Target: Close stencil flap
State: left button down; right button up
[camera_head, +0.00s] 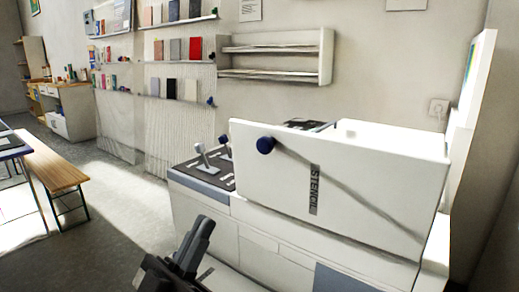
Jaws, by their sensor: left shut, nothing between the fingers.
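The stencil flap (360,185) is a large white panel with a dark strip reading STENCIL. It stands raised, slightly tilted, at the front of a white cabinet unit (264,252). A dark blue round knob (265,145) sits near its upper left corner. My left gripper (207,222) is low in the view, left of the flap and in front of the cabinet. Its fingers are together and empty, and it appears apart from the flap. The space behind the flap is mostly hidden. My right gripper is not in view.
A wooden bench (52,166) is at the left. A white wall shelf (275,57) hangs behind. The floor (115,205) between bench and cabinet is clear.

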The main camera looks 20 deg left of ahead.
pick_arm(q)
jog(key=w+f+p+x, duration=0.1)
jog(key=x, duration=0.5)
jog(key=w+f+p+x, duration=0.1)
jog(key=p+x, duration=0.1)
jog(key=x, duration=0.5)
jog(key=shift+d, duration=0.4)
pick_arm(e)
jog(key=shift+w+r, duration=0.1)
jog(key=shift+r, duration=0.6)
pick_arm(q)
jog(key=shift+r, duration=0.1)
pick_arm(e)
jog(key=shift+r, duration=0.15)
